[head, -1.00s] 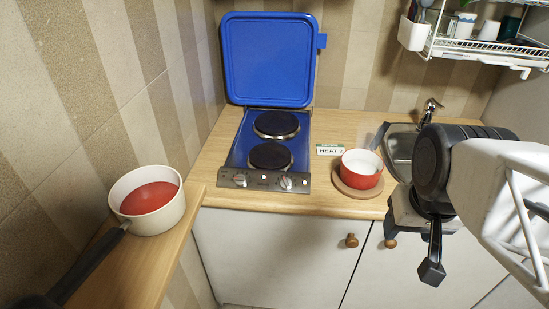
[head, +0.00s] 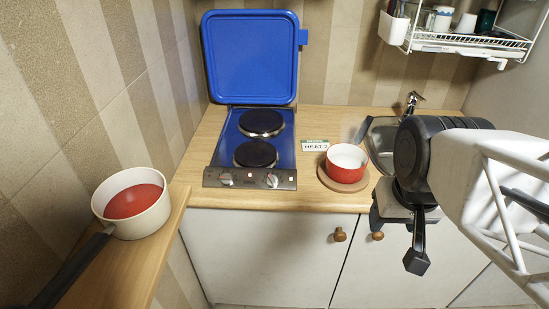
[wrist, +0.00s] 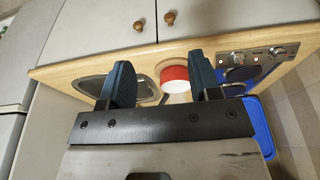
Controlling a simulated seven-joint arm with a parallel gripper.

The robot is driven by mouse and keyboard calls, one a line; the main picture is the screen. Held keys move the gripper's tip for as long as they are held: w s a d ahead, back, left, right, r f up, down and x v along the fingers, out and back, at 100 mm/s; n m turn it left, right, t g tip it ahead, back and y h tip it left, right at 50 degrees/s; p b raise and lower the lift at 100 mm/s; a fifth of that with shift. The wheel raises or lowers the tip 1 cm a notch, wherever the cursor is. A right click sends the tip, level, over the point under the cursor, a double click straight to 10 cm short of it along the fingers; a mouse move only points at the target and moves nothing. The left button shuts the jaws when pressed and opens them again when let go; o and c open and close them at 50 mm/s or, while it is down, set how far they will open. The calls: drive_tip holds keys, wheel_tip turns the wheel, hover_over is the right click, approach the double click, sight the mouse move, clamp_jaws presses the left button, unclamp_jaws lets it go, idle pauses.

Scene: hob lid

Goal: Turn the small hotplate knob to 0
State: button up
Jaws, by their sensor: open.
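The two-plate hob has a steel front panel (head: 250,179) with two knobs, a left knob (head: 226,179) and a right knob (head: 272,181). The front hotplate (head: 255,153) looks smaller than the rear hotplate (head: 263,122). I cannot tell which knob serves which plate, nor read their settings. Both knobs also show in the wrist view, one nearer the red pot (wrist: 236,57) and one farther (wrist: 275,50). My gripper (wrist: 160,80) is open and empty. In the head view it hangs right of the hob, in front of the counter edge, apart from the knobs.
The blue lid (head: 250,57) stands upright behind the hob. A red pot (head: 346,160) sits on a round wooden board between hob and sink. A "HEAT 2" card (head: 320,145) stands behind it. A cream saucepan (head: 133,203) is at left. A rack (head: 460,45) hangs upper right.

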drive_tip(key=shift+o, duration=0.4)
drive_tip(key=n+t, duration=0.3)
drive_tip(key=n, duration=0.3)
approach(271, 176)
drive_tip(key=f, duration=0.2)
drive_tip(key=shift+w+a+r, duration=0.1)
drive_tip(key=shift+w+r, duration=0.15)
drive_tip(key=shift+w, duration=0.25)
drive_tip(key=shift+f, duration=0.1)
drive_tip(key=shift+x, duration=3.85)
